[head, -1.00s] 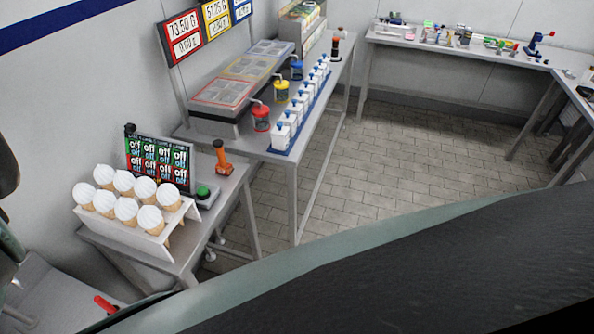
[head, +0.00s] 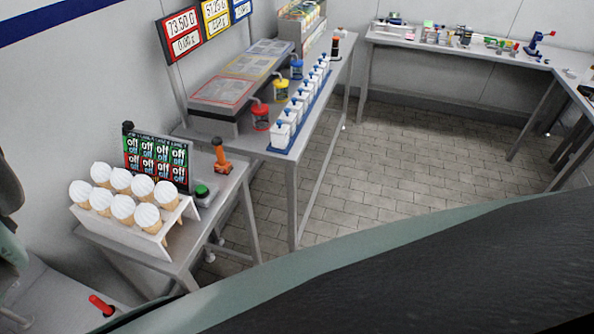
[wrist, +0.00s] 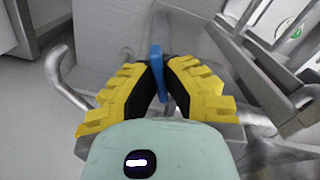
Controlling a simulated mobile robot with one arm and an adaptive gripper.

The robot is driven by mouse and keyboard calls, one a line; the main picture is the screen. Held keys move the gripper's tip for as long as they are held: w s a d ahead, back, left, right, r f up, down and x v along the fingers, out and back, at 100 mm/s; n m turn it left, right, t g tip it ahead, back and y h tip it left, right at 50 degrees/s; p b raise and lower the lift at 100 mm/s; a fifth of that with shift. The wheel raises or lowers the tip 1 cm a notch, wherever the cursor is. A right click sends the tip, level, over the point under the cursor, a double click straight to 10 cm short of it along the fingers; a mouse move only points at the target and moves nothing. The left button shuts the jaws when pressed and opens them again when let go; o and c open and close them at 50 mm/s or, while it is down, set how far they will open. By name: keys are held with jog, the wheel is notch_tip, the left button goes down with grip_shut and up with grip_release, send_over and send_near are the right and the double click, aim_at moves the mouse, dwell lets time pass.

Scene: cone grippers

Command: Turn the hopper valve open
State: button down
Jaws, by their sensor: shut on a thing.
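In the wrist view my gripper (wrist: 160,88) has its yellow, black-padded fingers closed in on a slim blue handle (wrist: 155,68). The handle stands upright between the fingertips; its lower end is hidden by them. I take it to be the valve handle. A pale, partly see-through body and a bent metal pipe (wrist: 62,72) lie around it. The hopper itself cannot be made out clearly. My gripper does not show in the head view. A red handle (head: 101,305) lies low at the left there.
Grey metal framing (wrist: 265,70) stands close to the right of my gripper. In the head view, a rack of white-topped cones (head: 165,232) stands on a small table, with a long table (head: 290,172) of cups and tubs behind. The tiled floor (head: 400,150) is clear.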

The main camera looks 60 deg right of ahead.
jog(key=n+b, duration=0.2)
jog(key=n, duration=0.1)
jog(key=n+b, duration=0.1)
jog(key=n, duration=0.2)
jog(key=shift+w+d+f+b, duration=0.1)
jog(key=shift+f+b, duration=0.1)
jog(key=shift+b, duration=0.2)
jog(key=n+b, duration=0.1)
jog(key=n, duration=0.2)
jog(key=shift+n+b, duration=0.3)
jog(key=shift+b, duration=0.05)
jog(key=shift+r+n+b, duration=0.1)
jog(key=shift+n+b, duration=0.5)
jog(key=shift+n, duration=0.8)
jog(key=c, duration=1.1)
grip_release()
jog(key=shift+o, duration=0.2)
jog(key=shift+r, duration=0.15)
notch_tip(320, 180, up, 12)
